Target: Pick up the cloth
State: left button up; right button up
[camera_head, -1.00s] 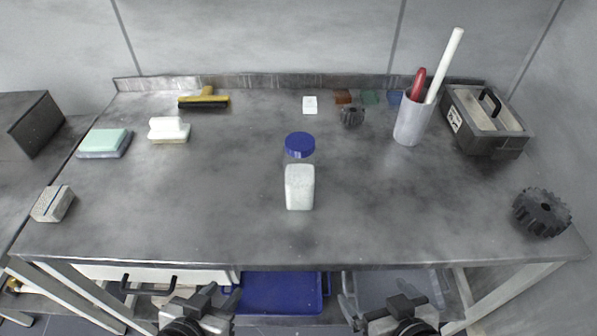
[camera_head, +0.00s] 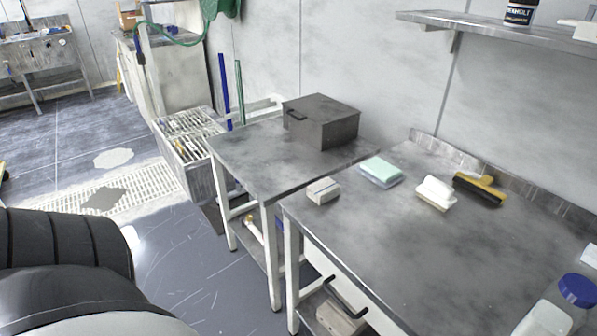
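A pale green, folded cloth-like pad (camera_head: 381,170) lies on a grey base near the left end of the metal table (camera_head: 385,235). I cannot tell for sure whether it is cloth or sponge. A darker green fabric-like thing (camera_head: 222,9) hangs at the top of the picture, partly cut off. Neither of my grippers shows now. A large dark ribbed part, likely my arm, fills the lower left corner.
A grey block (camera_head: 323,191), a white brush (camera_head: 436,193) and a yellow-handled brush (camera_head: 479,188) sit near the pad. A dark metal box (camera_head: 321,121) stands on the adjoining side table (camera_head: 262,160). A blue-capped bottle (camera_head: 577,291) is at lower right. Open floor lies left.

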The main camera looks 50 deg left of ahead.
aim_at(325, 189)
jog(key=u, duration=2.75)
jog(key=i, duration=0.85)
jog(key=z, duration=0.25)
jog(key=k, duration=0.25)
jog(key=u, duration=0.05)
